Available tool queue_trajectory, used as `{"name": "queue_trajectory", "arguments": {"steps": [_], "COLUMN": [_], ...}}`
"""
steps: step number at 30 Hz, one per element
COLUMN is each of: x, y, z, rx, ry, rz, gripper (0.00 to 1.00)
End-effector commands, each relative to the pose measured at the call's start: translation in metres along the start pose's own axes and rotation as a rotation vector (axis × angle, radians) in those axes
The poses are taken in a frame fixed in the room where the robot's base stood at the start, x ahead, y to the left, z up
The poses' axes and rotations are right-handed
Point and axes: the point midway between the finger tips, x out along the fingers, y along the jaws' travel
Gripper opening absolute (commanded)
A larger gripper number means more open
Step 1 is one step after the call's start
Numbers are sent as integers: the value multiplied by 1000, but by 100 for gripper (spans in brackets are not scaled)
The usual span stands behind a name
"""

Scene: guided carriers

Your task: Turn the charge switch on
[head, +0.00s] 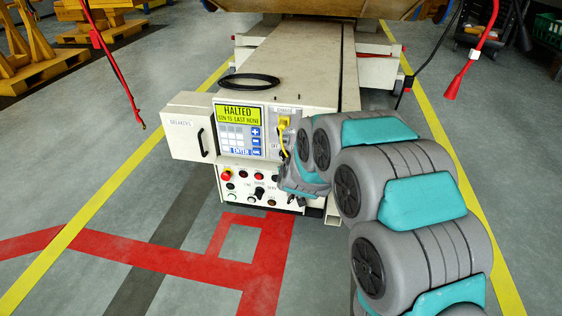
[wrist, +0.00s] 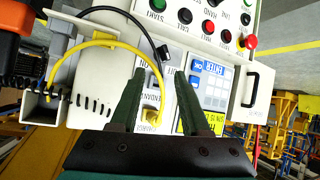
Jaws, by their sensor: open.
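In the head view my arm hides part of the panel's right side.
The display (head: 238,115) reads HALTED. A breaker box (head: 187,130) with a black handle is at its left. Below are several buttons and a red emergency stop (head: 226,174). A yellow cable (wrist: 95,42) arcs beside the fingers. A black cable coil (head: 249,81) lies on top.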

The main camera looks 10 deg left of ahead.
Motion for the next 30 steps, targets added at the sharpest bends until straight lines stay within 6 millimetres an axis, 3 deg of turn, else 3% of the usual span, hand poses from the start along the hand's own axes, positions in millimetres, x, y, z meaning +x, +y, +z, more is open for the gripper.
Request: {"name": "queue_trajectory", "arguments": {"steps": [6,12,21,30], "x": [54,81,88,98], "y": [-22,-37,-47,-43], "z": [7,17,29,23], "rx": [-90,-189,-289,-297], "ry": [161,312,449,462], "rz": [120,255,392,406], "gripper": [46,46,46,46]}}
